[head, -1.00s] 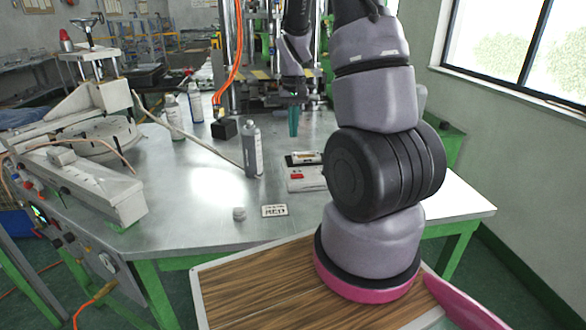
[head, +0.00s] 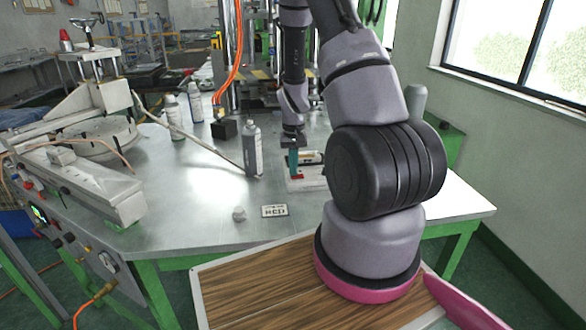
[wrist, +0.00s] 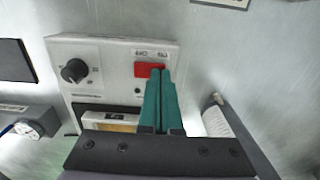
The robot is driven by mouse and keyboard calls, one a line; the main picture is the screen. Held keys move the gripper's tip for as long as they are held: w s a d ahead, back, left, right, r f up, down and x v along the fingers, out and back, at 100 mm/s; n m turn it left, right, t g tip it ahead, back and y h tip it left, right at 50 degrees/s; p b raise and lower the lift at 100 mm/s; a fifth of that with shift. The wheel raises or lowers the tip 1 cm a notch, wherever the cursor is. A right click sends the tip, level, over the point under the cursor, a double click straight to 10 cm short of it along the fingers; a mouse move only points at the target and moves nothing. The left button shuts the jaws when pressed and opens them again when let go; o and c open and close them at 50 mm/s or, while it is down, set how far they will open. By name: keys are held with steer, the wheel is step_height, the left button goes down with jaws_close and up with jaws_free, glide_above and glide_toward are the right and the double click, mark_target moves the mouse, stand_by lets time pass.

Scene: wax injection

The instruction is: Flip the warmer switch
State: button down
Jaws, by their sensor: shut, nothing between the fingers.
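The warmer (wrist: 112,50) is a white box with a black knob (wrist: 74,70) and a red switch (wrist: 149,70). In the wrist view my gripper (wrist: 159,74) has its green fingers shut and empty. The fingertips are at the lower right edge of the red switch and cover part of it; I cannot tell whether they touch it. In the head view the warmer (head: 313,184) lies flat on the metal table, and my gripper (head: 293,174) points down over its left part.
A small label card (head: 274,211) and a small round pale object (head: 239,214) lie nearer the front. More bottles (head: 173,118) stand at the back left. The table (head: 185,220) is clear at front left.

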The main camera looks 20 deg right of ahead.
mark_target(299, 174)
steer(key=shift+a+f, duration=0.1)
steer(key=shift+f, duration=0.1)
stand_by(0.4)
steer(key=shift+s+d+r, duration=0.2)
steer(key=shift+d+r, duration=0.05)
steer(key=shift+d, duration=0.5)
step_height(299, 174, up, 14)
steer(key=shift+a, duration=0.2)
steer(key=shift+d, duration=0.1)
stand_by(0.4)
steer(key=shift+d, duration=0.45)
